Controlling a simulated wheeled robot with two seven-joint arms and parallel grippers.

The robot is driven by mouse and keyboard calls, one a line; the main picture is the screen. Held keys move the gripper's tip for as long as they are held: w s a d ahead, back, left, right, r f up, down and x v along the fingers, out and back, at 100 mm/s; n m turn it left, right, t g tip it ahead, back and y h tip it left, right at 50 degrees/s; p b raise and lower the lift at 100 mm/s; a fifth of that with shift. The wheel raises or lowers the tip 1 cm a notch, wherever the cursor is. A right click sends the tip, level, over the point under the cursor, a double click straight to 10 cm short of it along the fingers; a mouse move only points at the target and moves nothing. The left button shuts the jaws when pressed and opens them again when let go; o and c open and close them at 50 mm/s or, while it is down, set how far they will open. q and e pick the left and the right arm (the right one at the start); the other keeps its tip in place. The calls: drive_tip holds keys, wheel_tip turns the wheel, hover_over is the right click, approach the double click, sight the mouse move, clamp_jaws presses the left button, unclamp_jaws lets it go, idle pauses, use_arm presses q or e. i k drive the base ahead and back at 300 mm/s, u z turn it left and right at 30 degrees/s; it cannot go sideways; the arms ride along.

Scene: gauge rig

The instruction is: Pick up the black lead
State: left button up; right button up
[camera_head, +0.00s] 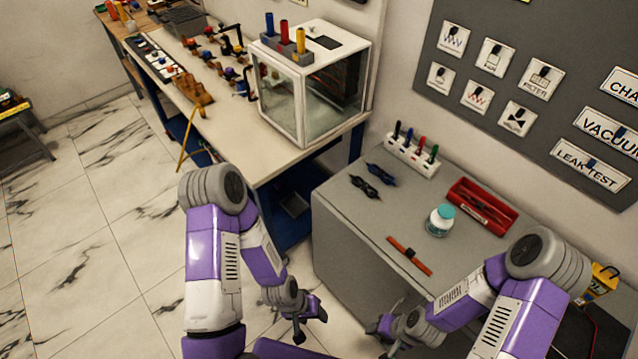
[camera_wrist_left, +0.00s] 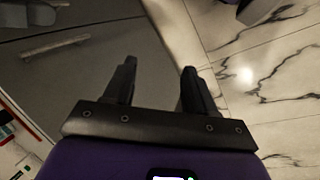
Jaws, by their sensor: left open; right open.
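I cannot surely pick out the black lead. A yellow device (camera_head: 600,280) stands at the right edge of the head view, with a thin red cord and dark shapes below it, partly behind my right arm.
A bench with a glass tank (camera_head: 320,100) stands behind.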

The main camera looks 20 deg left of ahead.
sight(364, 185)
drive_tip(key=u, duration=1.9)
drive_tip(key=i, duration=1.35)
drive_tip(key=z, duration=3.5)
